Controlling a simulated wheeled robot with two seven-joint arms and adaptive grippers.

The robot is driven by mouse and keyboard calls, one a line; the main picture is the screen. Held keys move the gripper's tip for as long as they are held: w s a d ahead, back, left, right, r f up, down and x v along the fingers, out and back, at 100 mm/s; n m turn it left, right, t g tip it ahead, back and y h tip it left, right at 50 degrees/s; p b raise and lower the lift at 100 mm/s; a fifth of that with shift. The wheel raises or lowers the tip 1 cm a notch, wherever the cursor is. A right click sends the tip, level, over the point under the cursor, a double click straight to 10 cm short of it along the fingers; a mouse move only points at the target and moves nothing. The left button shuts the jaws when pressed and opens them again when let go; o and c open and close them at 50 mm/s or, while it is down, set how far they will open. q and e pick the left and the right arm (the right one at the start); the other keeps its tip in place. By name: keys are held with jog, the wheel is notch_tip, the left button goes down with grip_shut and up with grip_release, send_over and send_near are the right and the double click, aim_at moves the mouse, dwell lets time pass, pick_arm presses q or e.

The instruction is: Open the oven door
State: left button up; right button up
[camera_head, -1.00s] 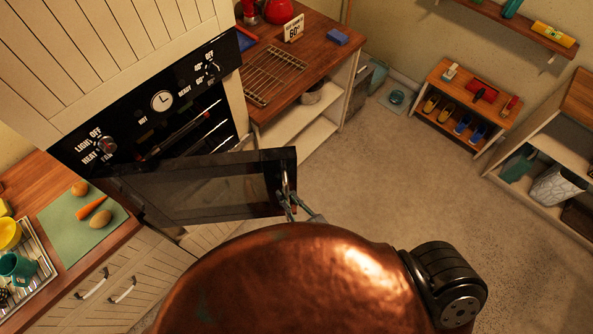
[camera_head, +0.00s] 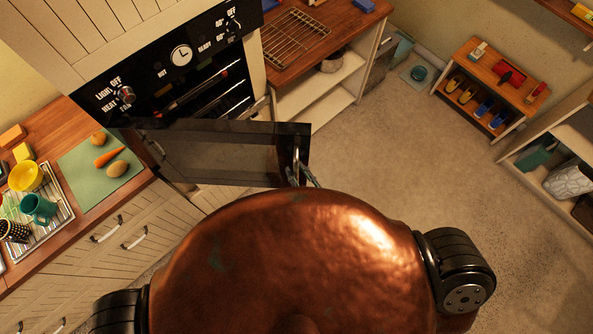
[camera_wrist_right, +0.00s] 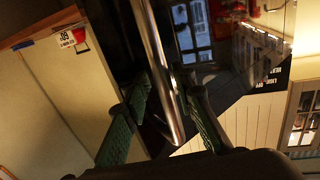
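The oven door (camera_head: 220,155) is dark glass with a black frame. It stands partly open, swung out from the black oven front (camera_head: 180,75). Its silver bar handle (camera_head: 296,160) is at the door's free edge. My right gripper (camera_head: 308,174) is at the handle, mostly hidden behind my copper body in the head view. In the right wrist view the handle (camera_wrist_right: 165,75) runs between the green fingers of the right gripper (camera_wrist_right: 158,102). The fingers are spread apart, with the bar nearer the right finger; contact is unclear. My left gripper is not in view.
A left counter (camera_head: 45,140) holds a green board (camera_head: 85,160) with vegetables and a dish rack. A right counter (camera_head: 345,20) carries a wire rack (camera_head: 295,38). A shoe shelf (camera_head: 505,75) stands at the back right. The floor (camera_head: 400,150) right of the door is clear.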

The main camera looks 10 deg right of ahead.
jog(key=shift+a, duration=0.15)
jog(key=v, duration=1.2)
